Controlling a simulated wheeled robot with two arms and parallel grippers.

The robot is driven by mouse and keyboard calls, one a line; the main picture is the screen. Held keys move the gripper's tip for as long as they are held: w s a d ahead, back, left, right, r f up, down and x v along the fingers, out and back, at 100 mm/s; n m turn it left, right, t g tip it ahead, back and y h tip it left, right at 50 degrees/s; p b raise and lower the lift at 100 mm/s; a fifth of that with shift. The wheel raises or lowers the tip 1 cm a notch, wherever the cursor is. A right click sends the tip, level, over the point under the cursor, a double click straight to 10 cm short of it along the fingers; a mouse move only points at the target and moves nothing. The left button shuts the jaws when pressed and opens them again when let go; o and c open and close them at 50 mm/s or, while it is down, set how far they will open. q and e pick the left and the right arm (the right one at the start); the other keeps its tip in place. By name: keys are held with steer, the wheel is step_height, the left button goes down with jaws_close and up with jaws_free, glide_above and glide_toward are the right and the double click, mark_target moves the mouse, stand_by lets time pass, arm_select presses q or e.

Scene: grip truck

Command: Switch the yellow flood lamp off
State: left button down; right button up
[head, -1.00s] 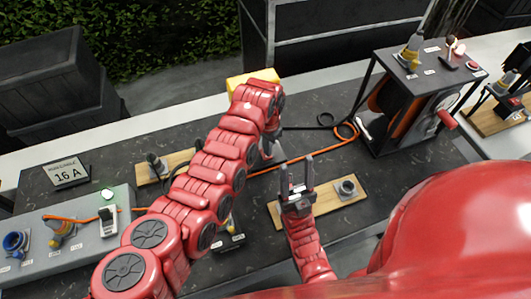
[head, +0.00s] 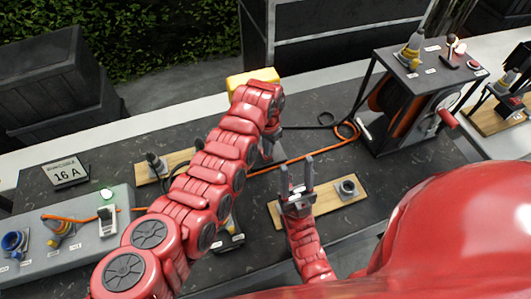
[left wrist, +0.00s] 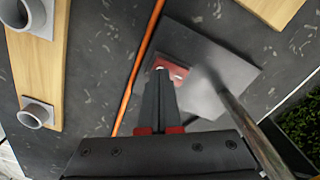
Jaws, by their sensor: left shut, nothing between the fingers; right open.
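The yellow flood lamp (head: 250,80) shows in the head view as a yellow housing behind my left arm, which hides most of it. In the left wrist view its post (left wrist: 250,130) rises from a grey base plate (left wrist: 225,65). A red switch (left wrist: 172,66) sits on that plate. My left gripper (left wrist: 160,75) is shut and empty, its tips at or just over the switch; I cannot tell whether they touch. In the head view the left gripper (head: 268,150) is partly hidden. My right gripper (head: 297,165) is open and empty above a wooden board.
An orange cable (head: 300,160) runs along the dark table beside the lamp base. A cable reel frame (head: 400,110) stands at the right. A grey socket box (head: 85,245) is at the left. The wooden board (head: 325,200) bears a grey socket (head: 347,188).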

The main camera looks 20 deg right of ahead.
arm_select(q)
steer(key=shift+s+f+b, duration=0.1)
steer(key=shift+f+b, duration=0.35)
steer(key=shift+f, duration=0.2)
steer(key=shift+r, duration=0.1)
steer(key=shift+w+r+p, duration=0.2)
steer(key=shift+r+p, duration=0.3)
steer(key=shift+r, duration=0.3)
step_height(320, 180, up, 2)
steer(key=shift+s+r+p, duration=0.15)
steer(key=shift+p, duration=0.25)
step_height(320, 180, up, 2)
steer(key=shift+r, duration=0.1)
steer(key=shift+r+p, duration=0.3)
steer(key=shift+r, duration=0.05)
